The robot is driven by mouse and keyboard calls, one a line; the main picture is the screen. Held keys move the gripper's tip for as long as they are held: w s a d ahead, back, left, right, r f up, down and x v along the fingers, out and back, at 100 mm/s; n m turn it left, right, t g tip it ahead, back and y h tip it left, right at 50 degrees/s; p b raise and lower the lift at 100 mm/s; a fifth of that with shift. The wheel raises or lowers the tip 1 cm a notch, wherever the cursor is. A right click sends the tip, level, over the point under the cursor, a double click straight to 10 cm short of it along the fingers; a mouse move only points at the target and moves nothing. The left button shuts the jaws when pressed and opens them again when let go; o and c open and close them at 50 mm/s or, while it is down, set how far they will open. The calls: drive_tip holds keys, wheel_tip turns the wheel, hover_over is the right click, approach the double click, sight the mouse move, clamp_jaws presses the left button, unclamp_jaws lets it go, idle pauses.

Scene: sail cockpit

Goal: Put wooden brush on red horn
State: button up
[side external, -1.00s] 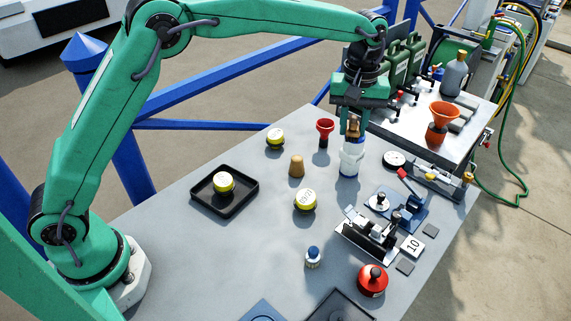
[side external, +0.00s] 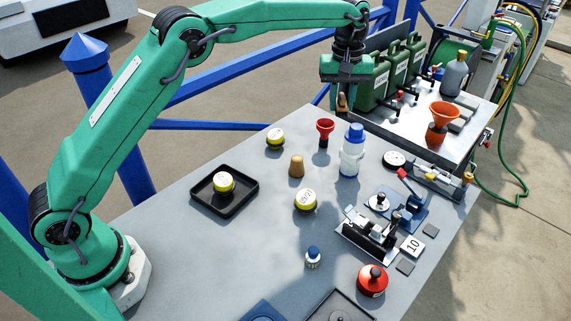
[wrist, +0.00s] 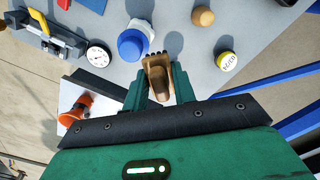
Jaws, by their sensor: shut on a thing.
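My gripper (side external: 342,100) is shut on the wooden brush (side external: 342,104) and holds it in the air, behind and to the left of the blue-capped bottle. The wrist view shows the wooden brush (wrist: 158,80) between the fingers of my gripper (wrist: 158,85), with dark bristle tufts at its far end. The red horn (side external: 325,130) stands upright on the grey table, wide mouth up. In the side view it lies below and left of the brush, apart from it. I cannot make out the red horn in the wrist view.
The blue-capped bottle (side external: 350,153) stands right of the horn. A wooden peg (side external: 297,166) and yellow-topped tin (side external: 275,138) are left of it. An orange funnel (side external: 443,115) and green cans (side external: 390,70) stand on the raised right-hand surface.

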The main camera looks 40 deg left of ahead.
hover_over(326, 123)
wheel_tip(326, 123, down, 6)
drive_tip(key=shift+r, duration=0.2)
drive_tip(key=shift+f, duration=2)
drive_tip(key=shift+f, duration=0.2)
drive_tip(key=o, duration=1)
drive_tip(key=shift+r, duration=0.15)
wheel_tip(326, 123, up, 12)
drive_tip(key=shift+f, duration=0.1)
